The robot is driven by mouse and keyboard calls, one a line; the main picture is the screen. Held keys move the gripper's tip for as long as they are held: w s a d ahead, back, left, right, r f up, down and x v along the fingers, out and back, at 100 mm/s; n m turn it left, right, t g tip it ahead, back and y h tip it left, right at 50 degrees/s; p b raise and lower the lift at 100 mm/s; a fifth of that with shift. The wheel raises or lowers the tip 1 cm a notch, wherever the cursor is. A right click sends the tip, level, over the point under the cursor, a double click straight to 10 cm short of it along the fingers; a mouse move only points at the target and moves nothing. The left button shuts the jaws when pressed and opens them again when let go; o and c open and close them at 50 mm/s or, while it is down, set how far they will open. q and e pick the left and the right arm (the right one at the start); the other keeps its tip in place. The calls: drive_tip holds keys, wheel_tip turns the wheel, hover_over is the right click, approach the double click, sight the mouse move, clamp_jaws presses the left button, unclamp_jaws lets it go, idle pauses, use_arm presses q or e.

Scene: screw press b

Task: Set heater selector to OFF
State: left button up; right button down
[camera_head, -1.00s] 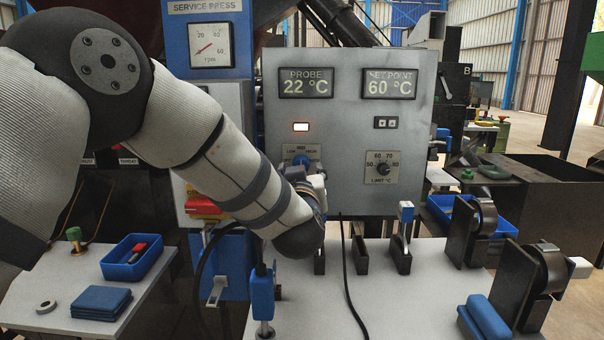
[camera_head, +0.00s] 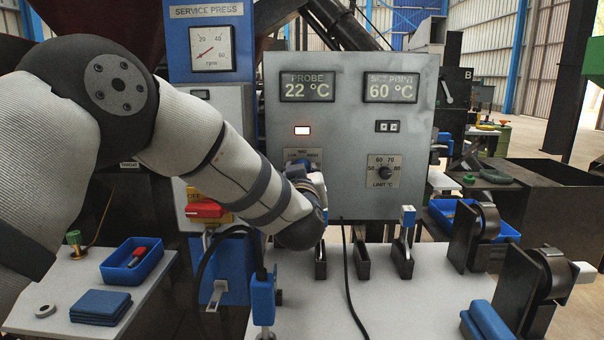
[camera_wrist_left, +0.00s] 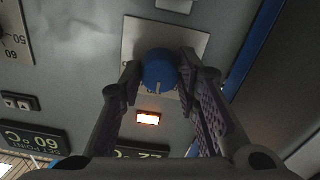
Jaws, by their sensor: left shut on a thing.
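The heater selector is a blue round knob (camera_wrist_left: 160,72) on a pale plate (camera_wrist_left: 136,42) on the grey control panel. In the left wrist view the fingers of my left gripper (camera_wrist_left: 162,80) are on both sides of the knob and shut on it. A pale mark shows on the knob's near side, toward the lit indicator (camera_wrist_left: 148,118). In the head view my left arm comes in from the left, and its wrist covers most of the knob. The plate's upper part (camera_head: 302,156) shows there, its lettering too small to read. My right gripper is not in view.
The grey panel (camera_head: 340,120) also carries a limit dial (camera_head: 385,172), two small buttons (camera_head: 387,126) and probe and set point displays. A black cable (camera_head: 348,280) hangs before it onto the bench. A red-handled switch (camera_head: 205,209) stands left of my forearm.

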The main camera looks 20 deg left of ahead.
use_arm(q)
drive_tip(key=n+p, duration=0.1)
drive_tip(key=n, duration=0.2)
drive_tip(key=shift+r, duration=0.15)
drive_tip(key=n+p, duration=0.1)
drive_tip(key=n, duration=0.7)
drive_tip(key=shift+n, duration=0.3)
drive_tip(key=shift+n+p, duration=0.45)
drive_tip(key=shift+n, duration=1.45)
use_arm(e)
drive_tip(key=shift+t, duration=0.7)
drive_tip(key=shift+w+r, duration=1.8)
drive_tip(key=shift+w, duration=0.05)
use_arm(q)
drive_tip(key=o, duration=1.2)
drive_tip(key=shift+d, duration=0.1)
drive_tip(key=shift+c, duration=0.2)
